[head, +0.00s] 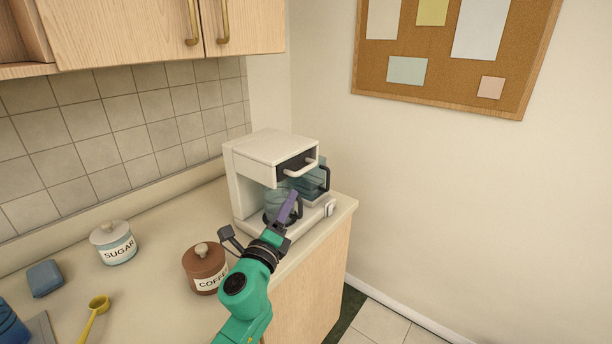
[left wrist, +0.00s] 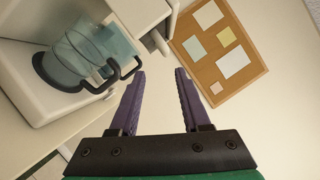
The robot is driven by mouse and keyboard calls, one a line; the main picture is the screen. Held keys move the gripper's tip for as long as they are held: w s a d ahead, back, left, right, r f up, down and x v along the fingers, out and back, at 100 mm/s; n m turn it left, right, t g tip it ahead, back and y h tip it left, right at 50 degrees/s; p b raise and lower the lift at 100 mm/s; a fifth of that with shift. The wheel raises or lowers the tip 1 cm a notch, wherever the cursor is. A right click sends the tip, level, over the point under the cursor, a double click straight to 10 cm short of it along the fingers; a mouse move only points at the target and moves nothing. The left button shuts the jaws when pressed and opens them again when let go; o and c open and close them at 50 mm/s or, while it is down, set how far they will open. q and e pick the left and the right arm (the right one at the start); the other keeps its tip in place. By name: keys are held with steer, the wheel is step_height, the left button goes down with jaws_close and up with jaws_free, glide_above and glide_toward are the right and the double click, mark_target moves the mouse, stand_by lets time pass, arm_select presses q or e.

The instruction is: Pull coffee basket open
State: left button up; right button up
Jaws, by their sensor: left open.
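The coffee maker (head: 268,147) is a white machine at the far right end of the counter. Its basket front (head: 287,170) is a dark panel under the top, with a white bar handle (head: 303,171). A bluish glass carafe (head: 275,205) with black trim sits below; it also shows in the left wrist view (left wrist: 85,50). My left gripper (head: 291,203) has purple fingers, open and empty, in front of the carafe and below the basket handle. In the left wrist view the open fingers (left wrist: 160,75) point toward the machine's right side. My right gripper is not in view.
A brown coffee canister (head: 205,272) stands beside my left arm. Wall cabinets (head: 120,30) hang above; a cork board (head: 450,75) is on the right wall.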

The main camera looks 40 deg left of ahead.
mark_target(308, 166)
arm_select(q)
steer(key=p+x, duration=0.1)
steer(key=x, duration=0.8)
steer(key=d+p+x, duration=0.1)
steer(key=x, duration=0.3)
steer(key=shift+w+r+p, duration=0.25)
steer(key=shift+r+p, duration=0.1)
steer(key=shift+r, duration=0.05)
steer(key=shift+w+a, duration=0.15)
steer(key=shift+w, duration=0.05)
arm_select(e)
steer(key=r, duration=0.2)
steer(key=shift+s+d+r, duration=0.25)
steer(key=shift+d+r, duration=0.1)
arm_select(q)
steer(key=c, duration=0.7)
jaws_close()
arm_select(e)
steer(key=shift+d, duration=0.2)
arm_select(q)
steer(key=shift+r, duration=0.1)
